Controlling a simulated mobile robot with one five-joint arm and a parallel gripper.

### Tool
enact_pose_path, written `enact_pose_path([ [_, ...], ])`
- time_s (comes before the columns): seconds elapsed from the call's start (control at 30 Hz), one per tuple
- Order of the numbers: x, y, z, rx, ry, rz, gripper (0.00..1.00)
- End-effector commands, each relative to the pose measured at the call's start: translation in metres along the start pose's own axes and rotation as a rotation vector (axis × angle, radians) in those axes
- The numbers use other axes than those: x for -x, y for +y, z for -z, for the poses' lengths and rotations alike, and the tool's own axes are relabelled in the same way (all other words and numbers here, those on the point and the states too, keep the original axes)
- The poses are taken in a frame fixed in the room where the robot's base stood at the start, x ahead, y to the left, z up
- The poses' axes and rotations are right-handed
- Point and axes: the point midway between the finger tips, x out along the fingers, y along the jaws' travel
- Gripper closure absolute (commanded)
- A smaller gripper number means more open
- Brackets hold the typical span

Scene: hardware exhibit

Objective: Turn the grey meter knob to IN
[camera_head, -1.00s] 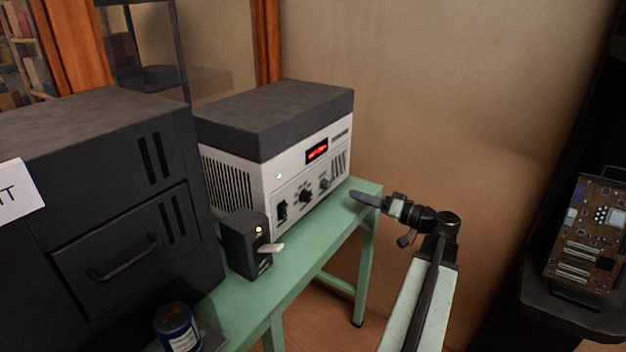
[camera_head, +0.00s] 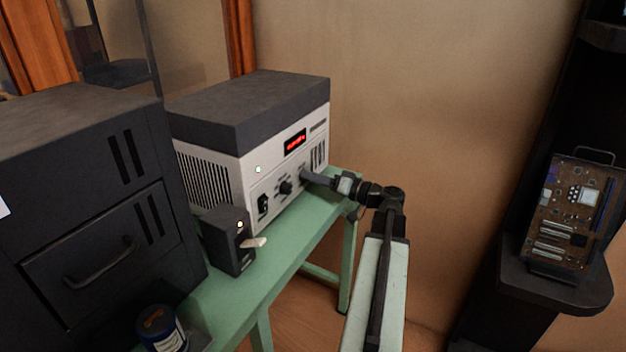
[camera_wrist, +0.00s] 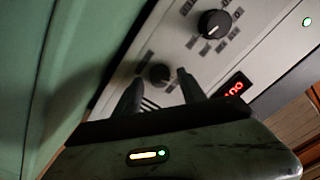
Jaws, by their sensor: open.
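The meter is a white-fronted box (camera_head: 250,192) with a dark top and a red lit display (camera_head: 295,142), standing on a green table. In the wrist view, the small grey knob (camera_wrist: 158,73) sits on its panel, just ahead of and between the fingertips of my gripper (camera_wrist: 158,84). The fingers are apart, one on each side of the knob; I cannot tell whether they touch it. In the head view, my gripper (camera_head: 306,176) reaches the right part of the panel and hides the grey knob. The labels around the knob are too blurred to read.
A larger black knob (camera_wrist: 213,23) is close by on the same panel. A black switch box with a pale lever (camera_head: 228,240) and a blue can (camera_head: 162,328) stand on the green table (camera_head: 283,256). A dark cabinet (camera_head: 85,190) is at left.

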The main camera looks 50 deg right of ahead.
Motion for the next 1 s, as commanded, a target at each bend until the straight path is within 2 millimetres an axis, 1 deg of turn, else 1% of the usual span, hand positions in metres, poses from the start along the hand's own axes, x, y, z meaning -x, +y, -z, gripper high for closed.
enact_pose_path([
  [0.03,0.0001,-0.0001,-0.0001,0.000,0.000,0.000,0.52],
  [0.07,0.0001,-0.0001,-0.0001,0.000,0.000,0.000,0.55],
  [0.1,0.0001,-0.0001,-0.0001,0.000,0.000,0.000,0.66],
  [0.17,0.0001,-0.0002,-0.0001,0.000,0.000,0.000,0.82],
  [0.2,0.0001,-0.0002,-0.0002,0.000,0.000,0.000,0.94],
  [0.23,0.0001,-0.0002,-0.0002,0.000,0.000,0.001,1.00],
  [0.27,0.0000,-0.0002,-0.0002,0.000,-0.001,0.001,1.00],
  [0.3,-0.0021,-0.0088,-0.0074,0.000,-0.002,0.003,1.00],
  [0.37,-0.0009,-0.0031,-0.0026,-0.001,-0.001,0.002,1.00],
  [0.6,0.0007,-0.0006,-0.0006,-0.049,-0.002,0.002,1.00],
  [0.77,0.0006,-0.0001,-0.0002,-0.142,-0.001,0.001,1.00],
  [1.0,0.0006,0.0004,0.0001,-0.335,0.000,0.000,1.00],
])
